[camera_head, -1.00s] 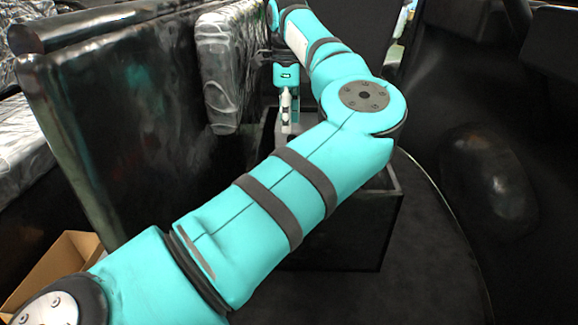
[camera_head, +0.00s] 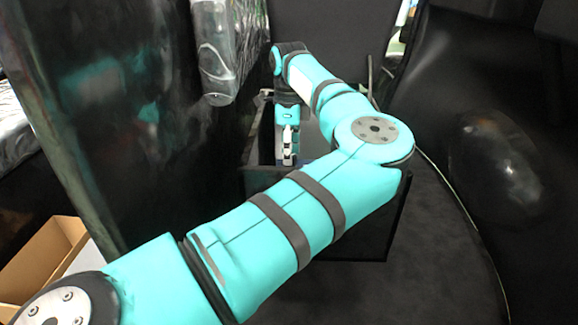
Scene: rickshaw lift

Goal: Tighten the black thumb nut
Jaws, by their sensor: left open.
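My left arm reaches in from the lower left across the middle of the view. My left gripper (camera_head: 287,153) hangs at its far end, pointing down at the near opening of a dark box. Its fingers look small and pale. It is open, and I see nothing held in it. The black thumb nut cannot be made out; it may be hidden by the arm or lost against the dark surfaces. My right gripper is not in view.
The dark open box (camera_head: 258,180) stands behind and under my left forearm. A tall dark panel (camera_head: 110,120) rises at the left. A cardboard box (camera_head: 45,258) lies at the lower left. Dark floor (camera_head: 430,270) is clear at the lower right.

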